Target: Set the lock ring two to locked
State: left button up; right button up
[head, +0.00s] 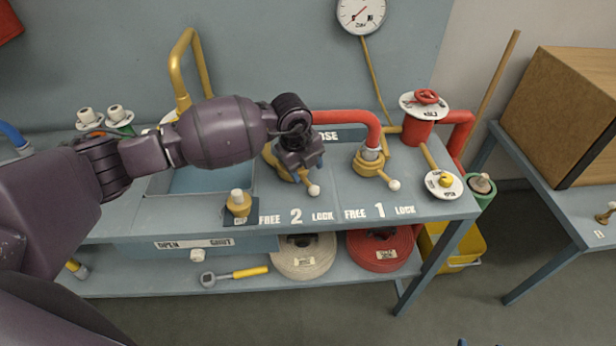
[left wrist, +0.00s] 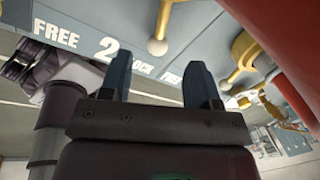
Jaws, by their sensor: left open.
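Lock ring two (head: 284,170) is a yellow ring on the bench behind the printed FREE 2 LOCK marks. Its lever ends in a white knob (head: 314,190), which points toward the front, a little right of the 2. My left gripper (head: 308,163) is above the ring and hides part of it. In the left wrist view the jaws (left wrist: 160,82) are open and empty, and the white knob (left wrist: 157,46) shows beyond them, between the two fingers. I cannot tell from these views whether the fingers touch the lever. My right gripper is not clearly visible.
Lock ring one (head: 371,164), with a similar lever and a red hose (head: 350,117), stands to the right. A yellow plug (head: 238,204) stands front left. A red valve (head: 417,127) is at the back right. Hose rolls (head: 380,249) lie on the lower shelf.

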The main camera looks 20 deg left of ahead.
pick_arm(q)
jog(key=r, duration=0.4)
jog(key=shift+s+a, duration=0.25)
jog(key=shift+s, duration=0.05)
